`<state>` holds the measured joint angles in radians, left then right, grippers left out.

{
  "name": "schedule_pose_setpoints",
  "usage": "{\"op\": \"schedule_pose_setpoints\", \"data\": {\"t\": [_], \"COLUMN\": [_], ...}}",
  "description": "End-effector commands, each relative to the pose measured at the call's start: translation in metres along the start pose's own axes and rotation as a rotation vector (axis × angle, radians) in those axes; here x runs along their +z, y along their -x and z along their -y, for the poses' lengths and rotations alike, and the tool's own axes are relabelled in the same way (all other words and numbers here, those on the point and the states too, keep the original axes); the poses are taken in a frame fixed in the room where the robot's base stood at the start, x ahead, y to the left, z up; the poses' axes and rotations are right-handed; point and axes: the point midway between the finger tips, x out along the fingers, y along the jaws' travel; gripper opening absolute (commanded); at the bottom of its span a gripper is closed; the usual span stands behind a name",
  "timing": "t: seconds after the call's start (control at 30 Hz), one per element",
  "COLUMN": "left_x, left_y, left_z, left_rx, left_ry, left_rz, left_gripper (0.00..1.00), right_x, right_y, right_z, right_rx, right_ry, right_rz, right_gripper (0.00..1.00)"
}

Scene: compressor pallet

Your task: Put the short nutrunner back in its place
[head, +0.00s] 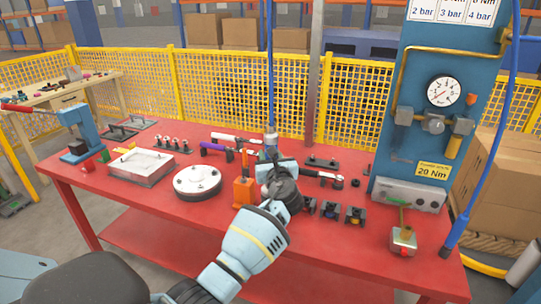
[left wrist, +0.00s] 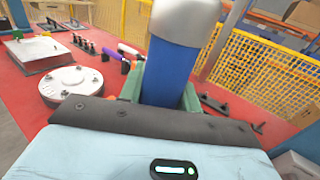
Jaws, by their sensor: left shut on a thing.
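My left gripper (head: 270,160) is shut on a blue tool with a silver end (head: 270,140), which I take to be the short nutrunner. It is upright over the red table, and a blue hose runs up from it. In the left wrist view, its blue body (left wrist: 170,75) stands between the green fingers (left wrist: 190,97). Its lower end is hidden by my gripper and wrist. I cannot tell whether it touches anything below. My right gripper is not in view.
An orange upright tool (head: 244,188) stands close left of my gripper. A round white flange (head: 197,181) and a pale block (head: 140,165) are further left. Black socket holders (head: 330,210) stand to the right, before a blue gauge panel (head: 440,60). The table's front edge is clear.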

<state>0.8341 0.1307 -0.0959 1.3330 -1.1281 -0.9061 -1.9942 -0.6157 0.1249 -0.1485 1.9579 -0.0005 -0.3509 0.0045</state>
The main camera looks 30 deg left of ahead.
Motion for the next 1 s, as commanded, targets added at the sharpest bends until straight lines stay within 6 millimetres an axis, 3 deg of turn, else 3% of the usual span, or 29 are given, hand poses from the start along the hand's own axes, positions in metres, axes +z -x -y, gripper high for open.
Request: {"op": "schedule_pose_setpoints", "data": {"t": [0.5, 0.53, 0.7, 1.0], "left_x": [-0.004, -0.004, -0.005, -0.010], "left_y": [0.000, 0.000, 0.000, 0.000], "left_z": [0.000, 0.000, 0.000, 0.000], "left_rx": [-0.001, -0.001, -0.001, 0.000], "left_ry": [0.003, 0.003, 0.002, -0.001], "left_rz": [0.006, 0.007, 0.005, -0.004], "left_gripper": [0.00, 0.36, 0.58, 0.59], "right_x": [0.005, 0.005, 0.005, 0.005], "right_y": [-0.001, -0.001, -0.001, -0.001], "right_z": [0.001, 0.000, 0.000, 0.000], "right_rx": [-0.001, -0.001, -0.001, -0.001], "right_ry": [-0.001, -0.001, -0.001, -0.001], "right_rz": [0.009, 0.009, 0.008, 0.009], "right_gripper": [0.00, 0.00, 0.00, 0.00]}}
